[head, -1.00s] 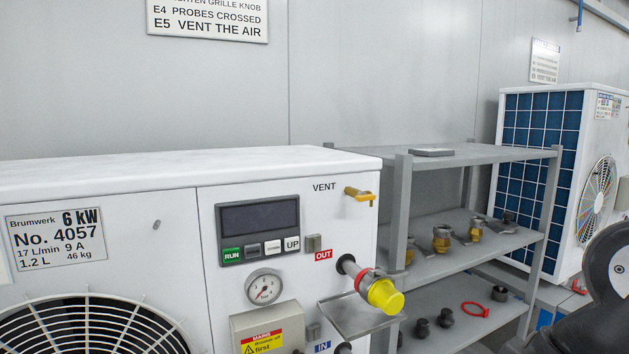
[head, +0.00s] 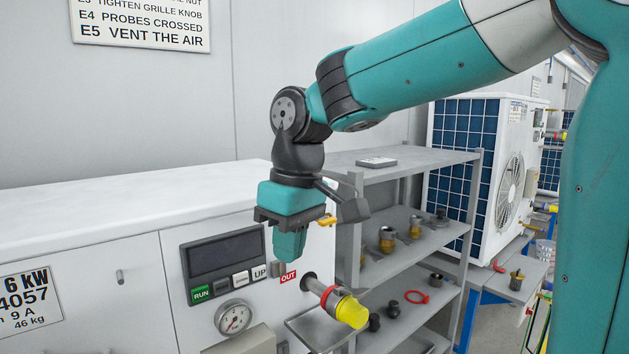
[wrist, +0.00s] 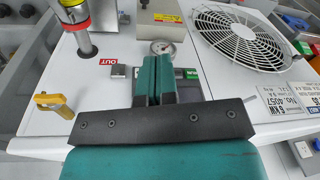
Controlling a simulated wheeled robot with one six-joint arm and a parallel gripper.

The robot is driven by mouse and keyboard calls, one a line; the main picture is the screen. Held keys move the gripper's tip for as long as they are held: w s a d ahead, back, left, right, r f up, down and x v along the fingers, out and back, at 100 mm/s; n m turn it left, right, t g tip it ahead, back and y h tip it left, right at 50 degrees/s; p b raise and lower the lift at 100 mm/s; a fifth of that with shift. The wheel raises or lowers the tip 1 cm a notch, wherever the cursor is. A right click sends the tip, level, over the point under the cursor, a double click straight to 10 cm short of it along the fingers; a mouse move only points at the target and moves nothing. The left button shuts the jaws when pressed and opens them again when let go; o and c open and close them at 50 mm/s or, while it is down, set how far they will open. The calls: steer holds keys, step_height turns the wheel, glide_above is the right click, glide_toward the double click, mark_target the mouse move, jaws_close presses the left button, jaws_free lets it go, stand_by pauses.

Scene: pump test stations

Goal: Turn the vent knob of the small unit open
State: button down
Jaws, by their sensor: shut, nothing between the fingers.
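The small unit (head: 110,235) is a white cabinet at the left of the head view, with a 6 kW label. Its vent knob is a yellow lever (head: 327,220) high on the front panel's right side, partly behind my gripper. In the wrist view the yellow vent lever (wrist: 52,104) shows whole at the left. My gripper (head: 289,255) hangs fingers down in front of the panel, left of the lever and apart from it. In the wrist view its two teal fingers (wrist: 155,80) are together with nothing between them. The VENT lettering is hidden behind my gripper in the head view.
A yellow-capped OUT pipe (head: 345,305) sticks out below the lever. A gauge (head: 234,318) and a display with buttons (head: 222,256) are on the panel. A grey shelf rack (head: 415,255) with fittings stands to the right. A larger unit (head: 505,175) stands behind it.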

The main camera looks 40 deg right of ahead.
mark_target(325, 222)
steer(key=w+d+r+m+h+p, duration=0.1)
steer(key=w+d+r+m+p, duration=0.5)
steer(key=d+r, duration=0.75)
steer(key=f, duration=0.4)
steer(key=f+n+p, duration=0.1)
steer(key=f, duration=0.3)
steer(key=w+a+f+n, duration=0.1)
steer(key=f, duration=0.4)
steer(key=shift+w+a+g+p, duration=0.1)
steer(key=shift+g+p, duration=0.2)
steer(key=shift+g, duration=0.1)
